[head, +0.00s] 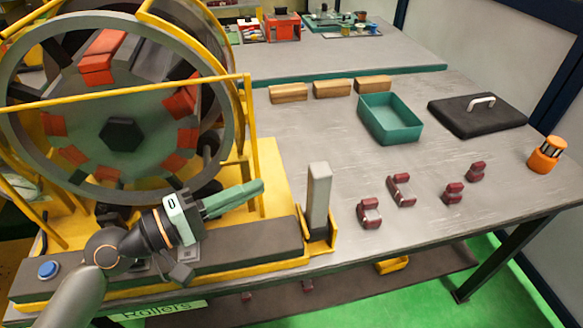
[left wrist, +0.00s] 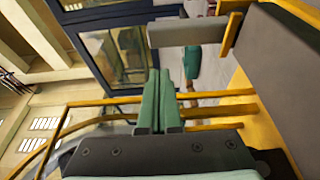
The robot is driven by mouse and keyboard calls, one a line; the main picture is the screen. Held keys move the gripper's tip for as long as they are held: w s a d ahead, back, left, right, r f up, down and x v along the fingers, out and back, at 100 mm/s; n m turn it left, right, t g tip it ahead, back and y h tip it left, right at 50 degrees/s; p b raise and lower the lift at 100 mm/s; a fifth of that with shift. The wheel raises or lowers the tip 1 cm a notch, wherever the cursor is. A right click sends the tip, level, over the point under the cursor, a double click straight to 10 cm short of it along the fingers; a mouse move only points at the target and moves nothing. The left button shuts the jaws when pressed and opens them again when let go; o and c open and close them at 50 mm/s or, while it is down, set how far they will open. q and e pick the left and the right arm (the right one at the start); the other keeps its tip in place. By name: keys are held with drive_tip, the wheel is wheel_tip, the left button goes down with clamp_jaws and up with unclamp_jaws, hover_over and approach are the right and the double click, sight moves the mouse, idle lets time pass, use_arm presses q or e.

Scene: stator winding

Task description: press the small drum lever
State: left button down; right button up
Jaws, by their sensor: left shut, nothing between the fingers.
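A grey upright lever (head: 319,195) stands in a yellow bracket at the right end of the console; I cannot tell for certain that it is the small drum lever. In the left wrist view a grey bar (left wrist: 187,32) with a yellow bracket, which looks like the same lever, lies beyond the fingers. My left gripper (head: 258,187) has green fingers pressed together, pointing right, left of the lever and apart from it in the picture. The shut fingers also show in the left wrist view (left wrist: 158,76), with nothing between them. My right gripper is not in view.
A large drum (head: 122,134) with red blocks stands at the left, behind a yellow guard rail (head: 130,88). A blue button (head: 48,270) sits on the console's left end. A teal tray (head: 390,128) and several dark red parts (head: 369,213) are on the table.

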use_arm(q)
drive_tip(key=p, duration=0.3)
hover_over(317, 206)
drive_tip(key=w+a, duration=0.4)
drive_tip(key=shift+s+d, duration=0.2)
drive_tip(key=shift+d, duration=0.05)
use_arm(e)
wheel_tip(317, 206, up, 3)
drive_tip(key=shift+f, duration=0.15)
use_arm(q)
drive_tip(key=shift+s+d, duration=0.1)
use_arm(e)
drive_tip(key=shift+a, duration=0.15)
